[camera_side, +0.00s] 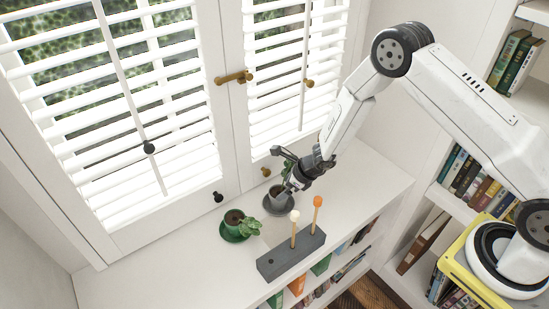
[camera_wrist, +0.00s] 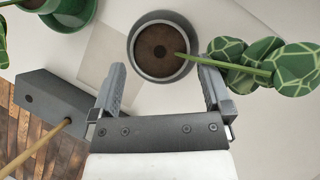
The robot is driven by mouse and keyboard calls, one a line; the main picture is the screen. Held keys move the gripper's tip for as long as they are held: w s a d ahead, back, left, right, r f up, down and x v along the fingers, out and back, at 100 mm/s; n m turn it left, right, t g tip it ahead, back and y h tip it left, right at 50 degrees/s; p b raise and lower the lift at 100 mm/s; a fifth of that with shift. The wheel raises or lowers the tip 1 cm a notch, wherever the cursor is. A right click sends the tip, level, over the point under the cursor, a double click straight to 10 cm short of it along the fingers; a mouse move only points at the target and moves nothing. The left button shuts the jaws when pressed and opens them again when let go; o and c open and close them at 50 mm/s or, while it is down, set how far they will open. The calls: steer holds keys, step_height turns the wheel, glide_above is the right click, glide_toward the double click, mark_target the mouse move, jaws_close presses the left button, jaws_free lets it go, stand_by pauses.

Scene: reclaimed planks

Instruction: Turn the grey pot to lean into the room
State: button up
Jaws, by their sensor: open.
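The grey pot (camera_side: 277,193) stands on a grey saucer (camera_side: 270,209) on the white sill, partly hidden by my gripper (camera_side: 293,181). In the wrist view, the grey pot (camera_wrist: 140,62) holds dark soil, and a green stem with patterned leaves (camera_wrist: 291,66) leans out to the right. In the side view its leaves are mostly hidden behind my gripper and seem to be on the window side. My gripper (camera_wrist: 162,67) is open, with one finger on each side of the pot's near part. I cannot tell whether the fingers touch it.
A green pot (camera_side: 231,220) on a green saucer stands left of the grey pot, its plant leaning right. A grey block (camera_side: 275,263) with two upright sticks, one white-tipped and one orange-tipped, stands in front. Shuttered windows (camera_side: 170,90) rise behind. The sill's left end is clear.

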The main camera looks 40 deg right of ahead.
steer(key=shift+v, duration=2)
steer(key=s+d+r+n+g+h, duration=0.1)
steer(key=s+d+r+n+h, duration=0.1)
steer(key=s+r+n, duration=0.7)
steer(key=s+d+r+n+g+h, duration=0.1)
steer(key=s+d+r+n, duration=0.3)
steer(key=s+r+n, duration=0.6)
steer(key=shift+s+r+n+g+h, duration=0.3)
steer(key=shift+s+n+g+h, duration=0.15)
steer(key=shift+n, duration=4.45)
steer(key=shift+w, duration=0.1)
